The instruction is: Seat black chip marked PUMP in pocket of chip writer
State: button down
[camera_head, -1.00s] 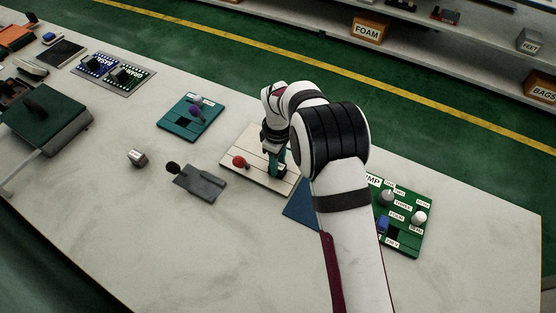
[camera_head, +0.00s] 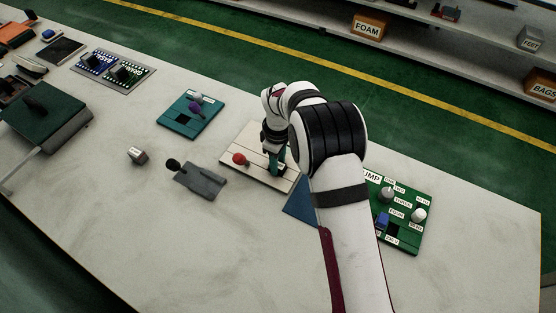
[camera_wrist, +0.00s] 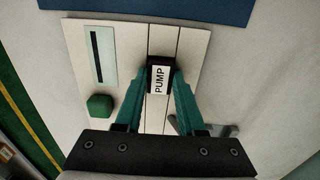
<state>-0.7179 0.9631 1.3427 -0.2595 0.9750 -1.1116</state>
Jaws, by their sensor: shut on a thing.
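My gripper (camera_head: 275,170) is shut on the black chip marked PUMP (camera_wrist: 158,78). In the wrist view the chip sits between the two teal fingertips, its white label facing the camera. The gripper is over a cream board (camera_head: 257,180) with long grooves, which also shows in the wrist view (camera_wrist: 190,45). I cannot tell whether the chip touches this board or hovers just above it. The board carries a red knob (camera_head: 239,159), a dark slot (camera_wrist: 97,57) and a green block (camera_wrist: 100,106). Which device is the chip writer, and its pocket, I cannot tell for sure.
A green board (camera_head: 405,236) with knobs and labels lies right, partly behind my arm. A teal board (camera_head: 183,124) with a dark square stands behind left. A grey plate (camera_head: 200,181) and a small metal block (camera_head: 138,155) lie left. A blue piece (camera_head: 298,208) is close by.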

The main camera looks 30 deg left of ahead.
jog(key=shift+c, duration=2.2)
grip_release()
jog(key=shift+r, duration=0.1)
notch_tip(320, 180, up, 16)
jog(key=shift+f, duration=0.2)
